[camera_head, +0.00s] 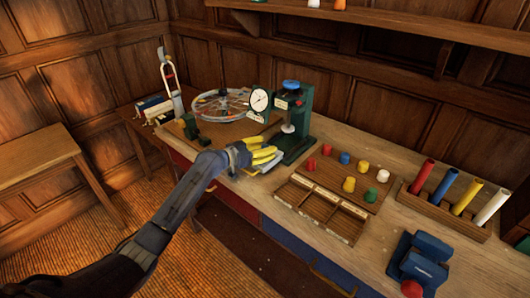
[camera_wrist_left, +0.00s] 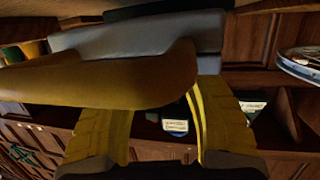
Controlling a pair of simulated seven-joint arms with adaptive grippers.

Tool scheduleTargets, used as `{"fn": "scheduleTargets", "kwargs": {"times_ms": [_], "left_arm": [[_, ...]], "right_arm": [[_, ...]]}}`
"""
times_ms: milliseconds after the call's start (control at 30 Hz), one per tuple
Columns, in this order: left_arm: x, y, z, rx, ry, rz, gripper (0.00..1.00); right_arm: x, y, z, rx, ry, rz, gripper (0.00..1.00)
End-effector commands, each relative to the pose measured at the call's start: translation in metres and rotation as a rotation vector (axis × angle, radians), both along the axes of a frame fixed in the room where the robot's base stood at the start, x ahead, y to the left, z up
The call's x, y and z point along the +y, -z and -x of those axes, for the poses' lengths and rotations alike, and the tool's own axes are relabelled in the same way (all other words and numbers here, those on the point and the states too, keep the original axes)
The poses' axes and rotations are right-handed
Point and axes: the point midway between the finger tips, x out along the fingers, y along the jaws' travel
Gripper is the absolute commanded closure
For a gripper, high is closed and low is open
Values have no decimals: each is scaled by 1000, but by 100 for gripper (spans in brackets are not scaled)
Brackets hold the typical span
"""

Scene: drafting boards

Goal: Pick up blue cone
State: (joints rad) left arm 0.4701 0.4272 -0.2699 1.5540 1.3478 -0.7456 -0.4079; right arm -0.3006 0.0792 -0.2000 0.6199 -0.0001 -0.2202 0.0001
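The blue cone (camera_head: 345,157) stands upright on a wooden peg board (camera_head: 330,178) on the bench in the head view. I do not see the blue cone there. My right gripper is not in view.
A green press (camera_head: 294,135) with a dial gauge stands just behind the left gripper. An open compartment tray (camera_head: 320,210) lies in front of the peg board. Coloured tubes stand in a rack (camera_head: 443,213) at right, near a blue device (camera_head: 420,262).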

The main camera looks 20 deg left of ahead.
Motion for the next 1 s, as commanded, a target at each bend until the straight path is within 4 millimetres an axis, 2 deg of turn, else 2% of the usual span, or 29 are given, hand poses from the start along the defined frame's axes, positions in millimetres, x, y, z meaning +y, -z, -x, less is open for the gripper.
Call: {"fn": "scheduleTargets", "kwargs": {"times_ms": [33,300,400,800,1000], "left_arm": [[0,0,0,0,0,0,60],[0,0,0,0,0,0,91],[0,0,0,0,0,0,100],[0,0,0,1,0,-1,100],[1,-12,0,-2,1,-2,100]], "right_arm": [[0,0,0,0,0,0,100],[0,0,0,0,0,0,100],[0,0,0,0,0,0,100],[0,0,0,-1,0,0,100],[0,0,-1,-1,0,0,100]]}}
